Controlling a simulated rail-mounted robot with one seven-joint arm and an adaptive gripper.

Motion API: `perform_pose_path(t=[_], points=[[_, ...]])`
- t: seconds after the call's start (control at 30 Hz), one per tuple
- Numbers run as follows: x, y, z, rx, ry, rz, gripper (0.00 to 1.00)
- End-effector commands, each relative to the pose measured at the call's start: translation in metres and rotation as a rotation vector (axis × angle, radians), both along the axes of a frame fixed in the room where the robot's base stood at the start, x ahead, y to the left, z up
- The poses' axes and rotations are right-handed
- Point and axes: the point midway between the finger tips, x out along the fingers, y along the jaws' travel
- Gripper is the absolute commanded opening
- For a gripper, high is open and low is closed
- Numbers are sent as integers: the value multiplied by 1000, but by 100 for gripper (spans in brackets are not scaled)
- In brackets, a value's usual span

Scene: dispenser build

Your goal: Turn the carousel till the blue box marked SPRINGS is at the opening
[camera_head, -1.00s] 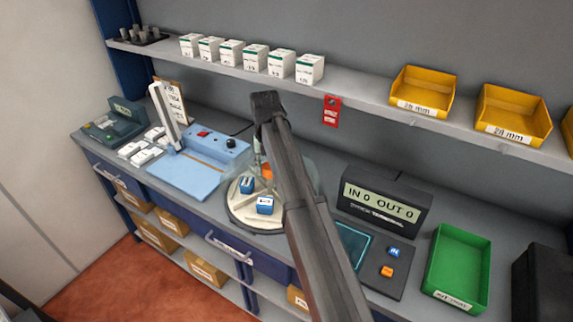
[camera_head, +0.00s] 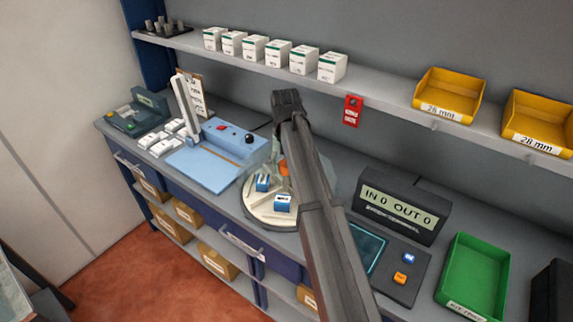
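The carousel (camera_head: 262,218) is a round, pale turntable on the bench, partly hidden behind my arm. Two small blue boxes stand on it: one at the left (camera_head: 262,183) and one nearer the front (camera_head: 283,203). Their labels are too small to read, so I cannot tell which is marked SPRINGS. Something orange shows on the carousel beside my arm. The opening cannot be made out. My arm reaches up across the middle of the view in front of the carousel; its gripper fingers cannot be made out.
A light-blue press (camera_head: 217,160) stands left of the carousel. A green tray (camera_head: 476,275) is at the right. The shelf (camera_head: 385,92) above holds white boxes and yellow bins (camera_head: 448,94).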

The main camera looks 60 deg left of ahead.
Motion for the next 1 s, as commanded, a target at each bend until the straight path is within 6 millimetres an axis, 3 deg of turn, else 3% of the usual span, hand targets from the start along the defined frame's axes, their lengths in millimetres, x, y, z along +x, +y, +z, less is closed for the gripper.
perform_pose_path(t=[0.3, 0.47, 1.0], points=[[1, 2, 3, 6, -2, 0, 74], [1, 3, 14, 8, -3, -1, 74], [-1, 3, 106, 6, -2, 0, 74]])
